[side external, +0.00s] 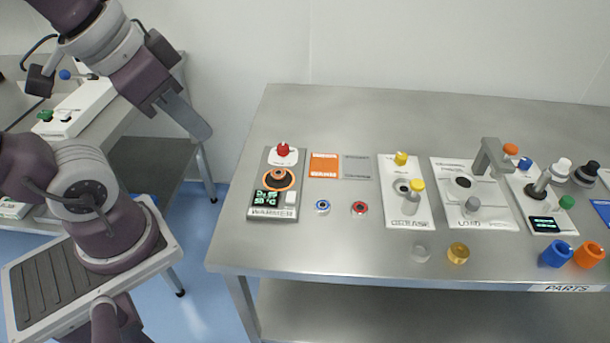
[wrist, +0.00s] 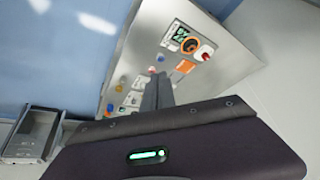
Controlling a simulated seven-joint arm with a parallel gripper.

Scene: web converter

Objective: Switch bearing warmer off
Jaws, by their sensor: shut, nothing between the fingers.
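The bearing warmer (side external: 262,207) is a grey panel labelled WARMER at the left end of the steel table. It has a red knob (side external: 283,150) on a white plate at its far end, a black and orange round heater (side external: 278,180), and a lit green display (side external: 272,198). The display's digits are too small to read surely. In the wrist view the warmer's red knob (wrist: 205,52) and lit display (wrist: 180,34) show beyond the fingers. My gripper (side external: 203,130) is shut and empty, in the air to the left of the warmer; its fingers also show in the wrist view (wrist: 160,82).
The steel table (side external: 320,265) holds an orange and grey patch (side external: 324,165), a blue ring (side external: 322,206), a red ring (side external: 359,208) and several white fixture panels to the right. Blue and orange cups stand at the right front. A second bench stands at the left.

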